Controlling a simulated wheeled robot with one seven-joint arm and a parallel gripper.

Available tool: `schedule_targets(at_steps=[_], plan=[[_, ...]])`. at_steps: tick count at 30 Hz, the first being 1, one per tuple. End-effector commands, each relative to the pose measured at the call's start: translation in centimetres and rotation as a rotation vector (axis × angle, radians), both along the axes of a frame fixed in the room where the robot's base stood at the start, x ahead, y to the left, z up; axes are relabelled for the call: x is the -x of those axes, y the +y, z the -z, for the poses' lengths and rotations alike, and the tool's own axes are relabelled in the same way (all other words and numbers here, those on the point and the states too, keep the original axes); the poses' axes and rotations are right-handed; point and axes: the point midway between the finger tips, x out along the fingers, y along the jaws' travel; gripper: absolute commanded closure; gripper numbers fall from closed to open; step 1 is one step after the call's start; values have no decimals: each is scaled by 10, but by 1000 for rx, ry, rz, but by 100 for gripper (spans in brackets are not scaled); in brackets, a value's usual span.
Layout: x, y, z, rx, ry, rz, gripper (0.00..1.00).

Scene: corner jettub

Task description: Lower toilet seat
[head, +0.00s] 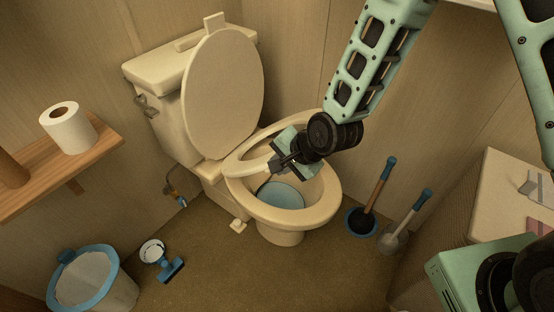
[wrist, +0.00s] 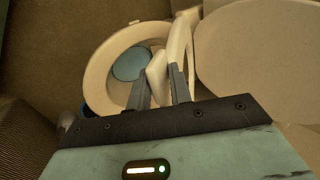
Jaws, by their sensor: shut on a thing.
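The cream toilet (head: 284,213) stands against the back wall with blue water in its bowl. Its seat (head: 243,162) is a ring tilted above the bowl rim, partly lowered, with a gap at its front. The lid (head: 226,92) stands upright against the tank. My gripper (head: 279,162) is shut on the seat's edge; the arm hides part of the ring. In the wrist view, the fingers (wrist: 160,80) pinch the seat (wrist: 180,42) between the open bowl (wrist: 100,72) at left and the lid (wrist: 255,48) at right.
A plunger (head: 377,194) and toilet brush (head: 408,220) stand on the floor at right. A shelf with a paper roll (head: 68,128) is at left, above a bin (head: 92,281) and a small blue-white object (head: 160,258). A cabinet (head: 512,195) is at right. Floor before the toilet is clear.

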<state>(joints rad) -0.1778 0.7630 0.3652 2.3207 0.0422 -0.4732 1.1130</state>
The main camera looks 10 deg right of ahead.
Motion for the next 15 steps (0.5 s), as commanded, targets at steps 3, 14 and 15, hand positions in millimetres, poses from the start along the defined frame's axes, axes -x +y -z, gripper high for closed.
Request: schedule_targets(at_steps=[3,14,15], plan=[[2,-1,5,2,6,1,100],[2,-1,5,2,5,1,67],[1,-1,4,2,5,1,67]])
